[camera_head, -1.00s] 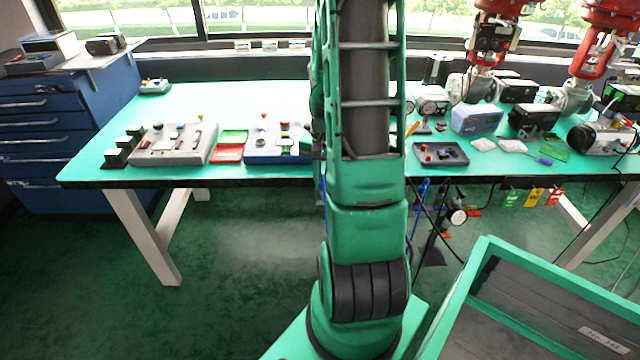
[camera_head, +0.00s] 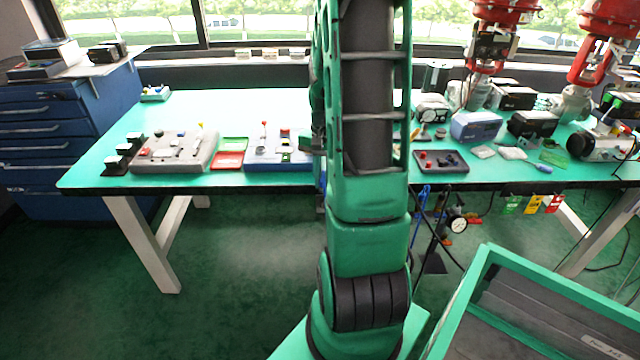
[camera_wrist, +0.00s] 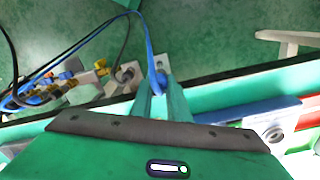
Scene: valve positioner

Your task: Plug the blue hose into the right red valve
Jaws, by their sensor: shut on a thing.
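My gripper (camera_wrist: 161,100) is in the wrist view, with its two green fingers closed on the end of the blue hose (camera_wrist: 149,42). The hose runs up from the fingers, then bends left into a loop beside a cluster of fittings. In the head view my arm hides the gripper. Two red valves stand at the back right of the table in the head view: the right red valve (camera_head: 604,30) and the left red valve (camera_head: 508,14). Both are cut off by the top edge. The port on the right red valve cannot be made out.
Several instruments crowd the right end. Fittings with a gauge (camera_head: 458,225) hang below the front edge. A green-framed bin (camera_head: 540,310) stands front right.

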